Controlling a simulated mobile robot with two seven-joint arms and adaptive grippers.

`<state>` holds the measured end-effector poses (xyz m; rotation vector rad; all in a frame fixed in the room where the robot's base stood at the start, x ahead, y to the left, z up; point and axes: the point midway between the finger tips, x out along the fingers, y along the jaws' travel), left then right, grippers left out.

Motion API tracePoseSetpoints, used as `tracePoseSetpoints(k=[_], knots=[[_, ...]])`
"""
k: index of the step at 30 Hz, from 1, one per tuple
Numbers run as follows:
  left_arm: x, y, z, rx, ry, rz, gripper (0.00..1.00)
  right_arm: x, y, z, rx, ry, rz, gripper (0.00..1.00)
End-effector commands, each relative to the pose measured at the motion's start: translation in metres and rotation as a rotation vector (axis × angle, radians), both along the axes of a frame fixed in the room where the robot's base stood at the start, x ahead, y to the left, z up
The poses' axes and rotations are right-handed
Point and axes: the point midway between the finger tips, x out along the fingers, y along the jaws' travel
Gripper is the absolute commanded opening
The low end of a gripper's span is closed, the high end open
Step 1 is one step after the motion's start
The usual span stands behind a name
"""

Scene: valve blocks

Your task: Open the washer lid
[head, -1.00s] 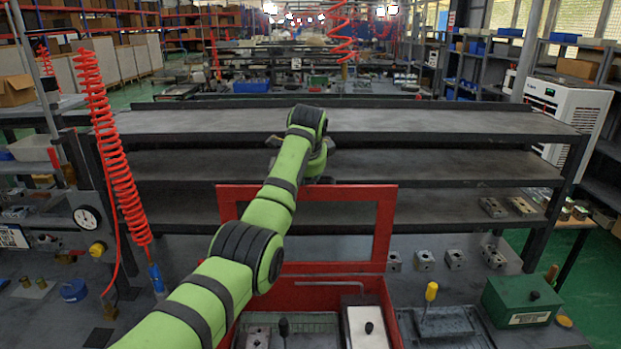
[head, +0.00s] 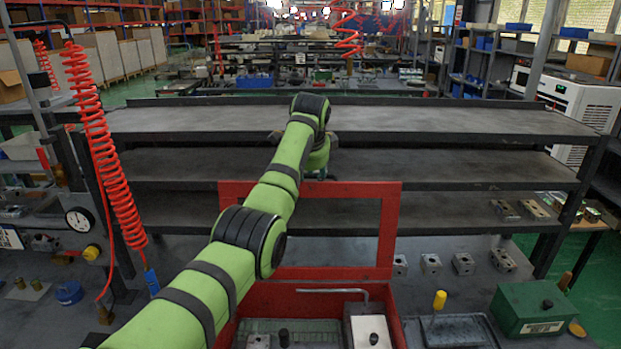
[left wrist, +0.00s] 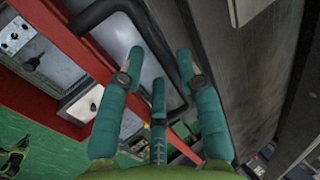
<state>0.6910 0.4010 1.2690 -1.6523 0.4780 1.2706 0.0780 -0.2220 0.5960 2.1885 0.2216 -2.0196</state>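The red washer (head: 283,301) stands in front of me at the bottom middle of the head view. Its lid, a red rectangular frame (head: 386,235), stands raised and upright at the back, with shelves showing through it. A grey bent handle bar (head: 330,291) shows just below the lid; a dark bent bar (left wrist: 178,40) shows beyond my fingers in the left wrist view. My left gripper (left wrist: 160,62) has its teal fingers apart with nothing visibly held. In the head view it is small and partly hidden behind my green arm, at the lid's top edge. My right gripper is not in view.
A dark shelf rack (head: 450,120) stands close behind the lid. A red coiled hose (head: 108,165) hangs at the left. A green box (head: 533,309), a yellow-knobbed lever (head: 439,300) and several metal blocks (head: 432,264) are at the right.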

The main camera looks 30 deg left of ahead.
Motion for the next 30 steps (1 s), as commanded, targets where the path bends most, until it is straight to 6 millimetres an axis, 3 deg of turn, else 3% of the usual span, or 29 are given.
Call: tracePoseSetpoints(k=[11, 14, 24, 30], knots=[[-0.002, -0.002, 0.002, -0.003, 0.005, -0.002, 0.43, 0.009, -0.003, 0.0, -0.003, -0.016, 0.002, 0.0], [-0.006, -0.005, 0.013, -0.002, 0.002, -0.001, 0.43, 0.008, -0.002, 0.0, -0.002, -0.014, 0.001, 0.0], [-0.033, -0.02, 0.078, -0.002, -0.003, 0.0, 0.43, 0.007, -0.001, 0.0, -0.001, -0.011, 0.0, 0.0], [-0.044, -0.026, 0.102, -0.002, -0.001, 0.0, 0.43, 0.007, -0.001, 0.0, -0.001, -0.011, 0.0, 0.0]])
